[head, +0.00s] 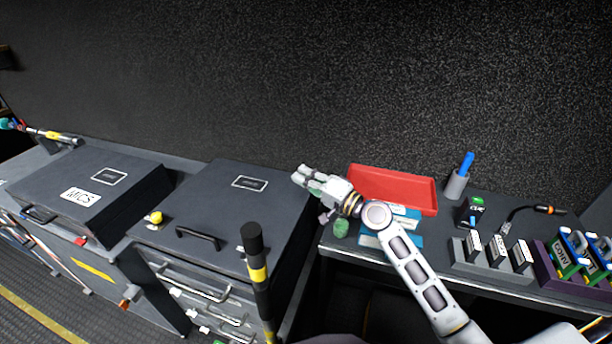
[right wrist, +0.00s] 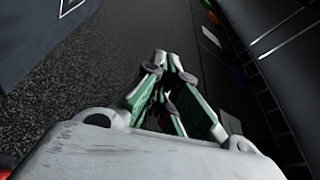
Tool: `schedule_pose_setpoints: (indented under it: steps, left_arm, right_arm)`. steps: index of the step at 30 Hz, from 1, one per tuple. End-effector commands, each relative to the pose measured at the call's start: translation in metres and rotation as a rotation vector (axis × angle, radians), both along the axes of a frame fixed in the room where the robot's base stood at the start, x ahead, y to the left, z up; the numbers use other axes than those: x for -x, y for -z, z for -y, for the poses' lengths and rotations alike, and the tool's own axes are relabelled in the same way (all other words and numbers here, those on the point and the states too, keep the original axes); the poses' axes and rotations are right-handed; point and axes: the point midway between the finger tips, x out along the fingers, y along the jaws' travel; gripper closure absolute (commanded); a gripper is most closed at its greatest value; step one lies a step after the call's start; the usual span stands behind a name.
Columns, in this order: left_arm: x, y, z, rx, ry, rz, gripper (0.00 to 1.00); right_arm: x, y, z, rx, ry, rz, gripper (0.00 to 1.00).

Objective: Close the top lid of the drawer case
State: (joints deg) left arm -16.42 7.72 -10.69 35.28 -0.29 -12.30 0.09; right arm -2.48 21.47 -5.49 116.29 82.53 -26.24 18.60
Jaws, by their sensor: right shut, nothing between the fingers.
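The dark grey drawer case (head: 215,292) stands left of centre in the head view, with several silver-handled drawers in its front. Its top lid (head: 225,211) lies down flat, or nearly so, with a black handle near the front edge and a label at the back. I cannot tell whether a thin gap remains under it. My right gripper (head: 300,174) is shut and empty beside the lid's back right corner; contact cannot be made out. Its green-lined fingers (right wrist: 166,72) meet in the right wrist view. My left gripper is not in view.
A second case marked MICS (head: 82,194) stands to the left. A black and yellow pole (head: 258,265) rises before the drawer case. Right of it, a desk holds a red tray (head: 395,188), a green object (head: 341,228), a pen cup (head: 456,186) and small racks.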

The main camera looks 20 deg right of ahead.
Motion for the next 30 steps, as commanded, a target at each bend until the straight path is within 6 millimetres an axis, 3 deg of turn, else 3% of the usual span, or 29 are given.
schedule_pose_setpoints:
  steps: [5,14,30]
  left_arm:
    - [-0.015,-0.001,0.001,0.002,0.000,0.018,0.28]
    - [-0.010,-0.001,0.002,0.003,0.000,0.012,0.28]
    - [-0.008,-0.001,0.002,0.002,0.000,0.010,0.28]
  right_arm:
    - [0.000,0.000,0.000,0.000,0.000,0.000,1.00]
    - [0.006,0.001,0.005,0.000,0.000,-0.001,1.00]
    - [0.041,0.006,0.031,0.000,0.000,-0.002,1.00]
